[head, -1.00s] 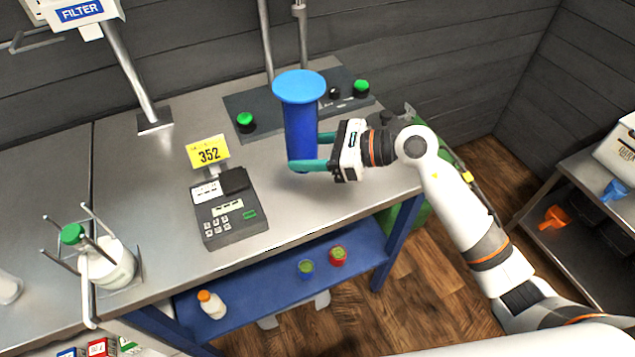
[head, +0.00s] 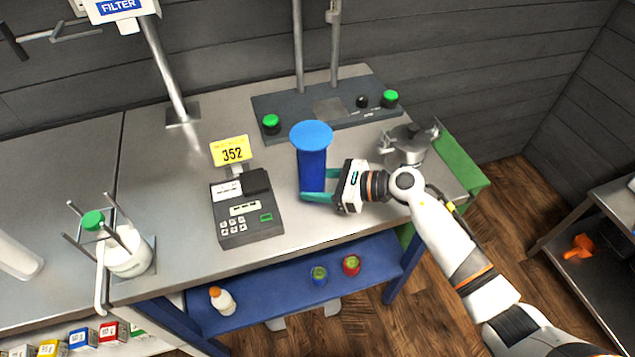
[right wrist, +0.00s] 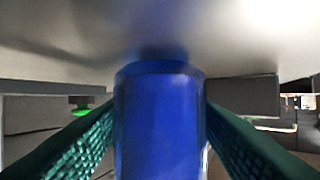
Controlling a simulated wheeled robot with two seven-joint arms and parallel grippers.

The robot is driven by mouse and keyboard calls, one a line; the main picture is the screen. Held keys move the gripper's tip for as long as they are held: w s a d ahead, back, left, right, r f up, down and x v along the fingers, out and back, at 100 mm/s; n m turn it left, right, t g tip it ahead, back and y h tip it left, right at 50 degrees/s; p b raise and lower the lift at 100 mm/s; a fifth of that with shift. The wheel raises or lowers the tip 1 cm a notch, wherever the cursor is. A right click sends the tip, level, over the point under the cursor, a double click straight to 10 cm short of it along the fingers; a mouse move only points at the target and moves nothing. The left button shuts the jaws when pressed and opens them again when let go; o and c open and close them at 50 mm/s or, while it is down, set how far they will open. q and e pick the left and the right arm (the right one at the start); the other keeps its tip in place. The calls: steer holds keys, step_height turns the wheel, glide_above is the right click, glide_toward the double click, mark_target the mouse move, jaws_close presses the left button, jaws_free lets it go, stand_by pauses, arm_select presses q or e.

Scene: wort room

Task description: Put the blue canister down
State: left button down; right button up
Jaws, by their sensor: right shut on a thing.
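The blue canister (head: 312,168) has a wide light-blue top and stands upright over the metal bench (head: 180,238), to the right of the printing scale. My right gripper (head: 320,185) is shut on the canister from the right, its green fingers on either side of the body. In the right wrist view the canister (right wrist: 160,120) fills the middle between both fingers. Its lower end looks close to or on the bench top; I cannot tell whether it touches. My left gripper is not in view.
A scale with a yellow 352 display (head: 232,150) is left of the canister. Behind is a dark stand base (head: 330,112) with green knobs. A metal pot (head: 408,143) stands at right. Bench space in front of the canister is clear.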

steer(key=shift+f, duration=0.2)
steer(key=shift+f+b, duration=0.1)
steer(key=shift+b, duration=0.2)
steer(key=o, duration=0.9)
steer(key=shift+r+p, duration=0.3)
steer(key=shift+p, duration=0.1)
steer(key=b+v, duration=0.1)
steer(key=v, duration=0.4)
steer(key=b+v, duration=0.2)
steer(key=v, duration=0.3)
steer(key=shift+s+d+f, duration=0.15)
steer(key=shift+d, duration=0.25)
steer(key=shift+s+d+r, duration=0.2)
steer(key=shift+d+r, duration=0.15)
steer(key=shift+d, duration=0.2)
